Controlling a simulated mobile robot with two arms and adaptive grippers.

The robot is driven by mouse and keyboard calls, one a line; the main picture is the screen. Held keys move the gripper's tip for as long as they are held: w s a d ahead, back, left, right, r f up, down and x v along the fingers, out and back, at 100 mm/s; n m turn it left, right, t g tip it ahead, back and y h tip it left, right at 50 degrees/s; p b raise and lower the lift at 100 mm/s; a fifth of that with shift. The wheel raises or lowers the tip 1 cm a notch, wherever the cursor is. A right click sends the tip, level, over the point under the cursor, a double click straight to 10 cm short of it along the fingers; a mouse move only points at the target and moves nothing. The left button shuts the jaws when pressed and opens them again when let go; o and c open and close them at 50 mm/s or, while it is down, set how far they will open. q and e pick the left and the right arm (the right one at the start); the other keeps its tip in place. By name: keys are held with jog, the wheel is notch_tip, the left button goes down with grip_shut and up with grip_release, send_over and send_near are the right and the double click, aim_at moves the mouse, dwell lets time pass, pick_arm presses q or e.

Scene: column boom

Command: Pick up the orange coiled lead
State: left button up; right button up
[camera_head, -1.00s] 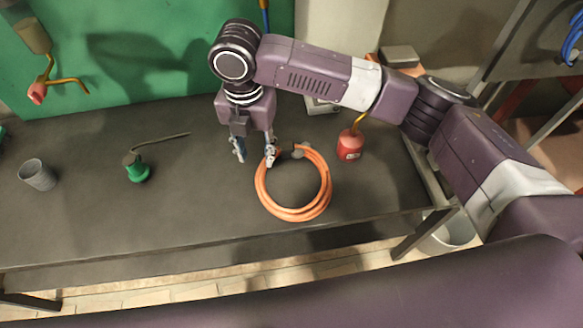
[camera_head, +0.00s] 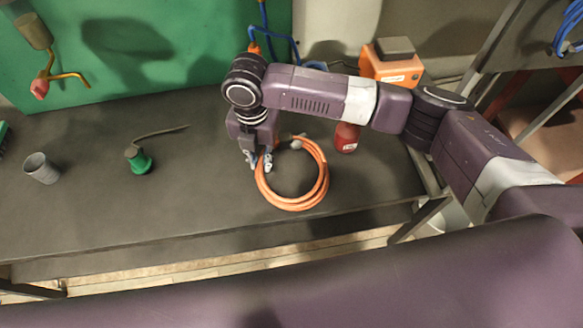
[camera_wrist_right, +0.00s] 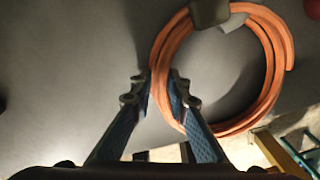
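The orange coiled lead (camera_head: 322,180) lies on the dark bench top, in loose round loops with a grey band or plug at its far side. In the right wrist view the coil (camera_wrist_right: 274,40) fills the upper right. My right gripper (camera_head: 259,161) is over the left side of the coil. The coil looks still flat on the bench. My left gripper is not in view.
A red can (camera_head: 346,138) stands close behind the coil on the right. A green oil can with a long spout (camera_head: 139,162) and a grey cup (camera_head: 41,168) stand at left. An orange box (camera_head: 392,68) is at the back right. The bench between oil can and gripper is clear.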

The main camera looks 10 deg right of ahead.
grip_shut()
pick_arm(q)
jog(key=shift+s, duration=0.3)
